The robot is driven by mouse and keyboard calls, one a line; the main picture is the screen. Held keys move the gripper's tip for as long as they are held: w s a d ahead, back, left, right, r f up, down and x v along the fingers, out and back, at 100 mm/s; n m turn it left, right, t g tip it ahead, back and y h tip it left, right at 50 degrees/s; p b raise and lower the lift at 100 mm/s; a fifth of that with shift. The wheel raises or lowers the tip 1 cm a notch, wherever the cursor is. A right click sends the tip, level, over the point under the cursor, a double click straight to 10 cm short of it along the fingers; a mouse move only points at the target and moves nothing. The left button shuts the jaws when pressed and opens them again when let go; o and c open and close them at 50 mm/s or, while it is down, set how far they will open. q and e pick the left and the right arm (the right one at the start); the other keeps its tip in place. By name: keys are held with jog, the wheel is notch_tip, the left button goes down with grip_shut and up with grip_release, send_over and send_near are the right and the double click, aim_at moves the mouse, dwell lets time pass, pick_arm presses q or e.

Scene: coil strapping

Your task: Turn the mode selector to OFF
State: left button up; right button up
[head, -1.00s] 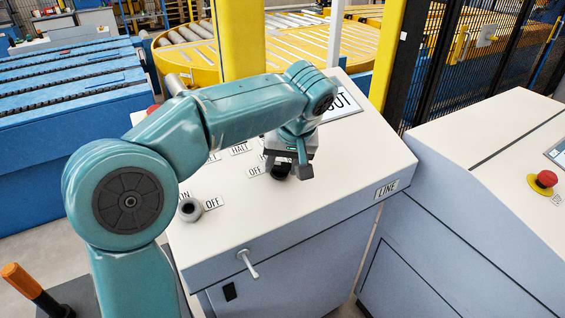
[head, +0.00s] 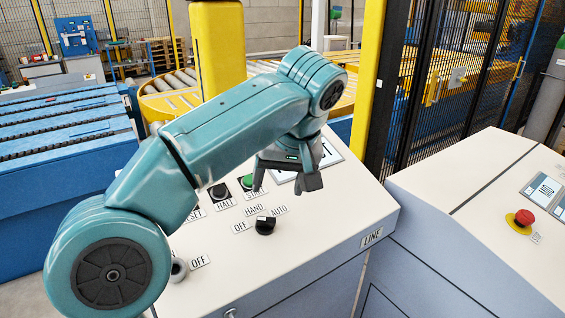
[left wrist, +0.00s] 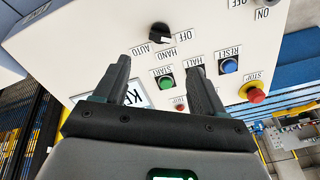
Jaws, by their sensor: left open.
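The mode selector (head: 265,226) is a black knob on the white sloping panel, with OFF at its left, HAND above and AUTO at its upper right. It also shows in the left wrist view (left wrist: 159,33), uncovered. A small pale mark on the knob faces the OFF–HAND side; I cannot tell its exact setting. My left gripper (head: 284,187) is open and empty, above and beyond the knob, apart from it. In the left wrist view its two fingers (left wrist: 159,64) are spread, with the knob beyond their tips. My right gripper is not in view.
A black HALT button (head: 218,191) and a green START button (head: 247,182) sit behind the selector. A grey ON/OFF switch (head: 179,268) is front left. A red STOP button (left wrist: 256,94) shows in the wrist view. Another console with a red button (head: 523,217) stands right.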

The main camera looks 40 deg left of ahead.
pick_arm(q)
jog(key=v, duration=0.3)
jog(key=shift+r, duration=0.1)
jog(key=shift+s, duration=0.1)
dwell(0.5)
